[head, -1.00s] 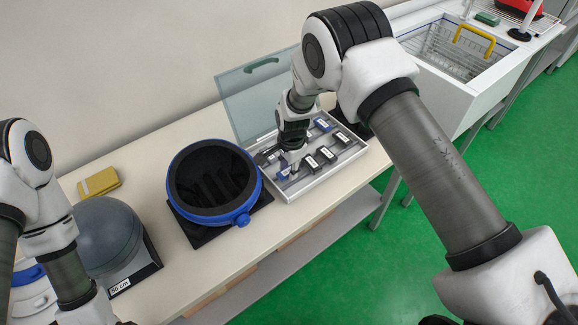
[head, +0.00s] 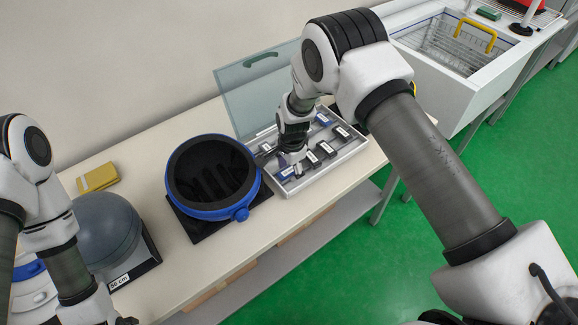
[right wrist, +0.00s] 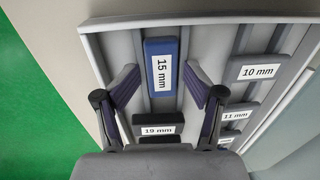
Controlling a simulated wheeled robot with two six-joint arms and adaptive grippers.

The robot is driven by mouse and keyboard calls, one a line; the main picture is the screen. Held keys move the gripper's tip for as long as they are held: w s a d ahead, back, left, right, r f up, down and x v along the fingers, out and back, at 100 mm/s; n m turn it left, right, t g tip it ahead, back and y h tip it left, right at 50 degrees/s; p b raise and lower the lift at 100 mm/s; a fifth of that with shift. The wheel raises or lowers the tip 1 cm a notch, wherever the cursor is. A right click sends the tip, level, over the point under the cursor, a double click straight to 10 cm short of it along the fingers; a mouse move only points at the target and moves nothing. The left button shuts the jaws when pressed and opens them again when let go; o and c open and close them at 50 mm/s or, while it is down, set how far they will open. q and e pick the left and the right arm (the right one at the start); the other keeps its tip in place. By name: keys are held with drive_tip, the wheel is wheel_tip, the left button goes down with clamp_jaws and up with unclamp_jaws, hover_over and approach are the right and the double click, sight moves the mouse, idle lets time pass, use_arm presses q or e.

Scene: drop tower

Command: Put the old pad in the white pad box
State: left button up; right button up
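The white pad box (head: 330,172) stands on the table with its clear lid raised at the back. It also shows in the right wrist view (right wrist: 210,22). A blue pad labelled 15 mm (right wrist: 161,82) lies in a slot near a corner of the box. In the head view a bit of blue (head: 284,174) shows below my right gripper (head: 288,160). In the right wrist view that gripper (right wrist: 161,82) is open, its fingers apart on either side of the blue pad with gaps. Dark pads, one labelled 19 mm (right wrist: 158,130), lie nearer the wrist. My left gripper is out of view.
Left of the box stands a blue-rimmed black bowl (head: 212,215) on a dark base. Further left are a grey dome (head: 105,230) and a yellow block (head: 97,178). Bare tabletop runs along the front.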

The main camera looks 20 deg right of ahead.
sight(291, 174)
drive_tip(key=shift+f, duration=0.15)
drive_tip(key=shift+w+r, duration=0.1)
drive_tip(key=shift+r, duration=0.1)
drive_tip(key=shift+r+p, duration=0.25)
drive_tip(key=shift+p, duration=0.05)
drive_tip(key=shift+w+r+p, duration=0.1)
drive_tip(key=shift+r+p, duration=0.4)
drive_tip(key=shift+r, duration=0.05)
wheel_tip(291, 174, up, 12)
drive_tip(key=s+b, duration=0.1)
drive_tip(key=b, duration=0.2)
drive_tip(key=shift+d+f, duration=0.15)
idle(0.3)
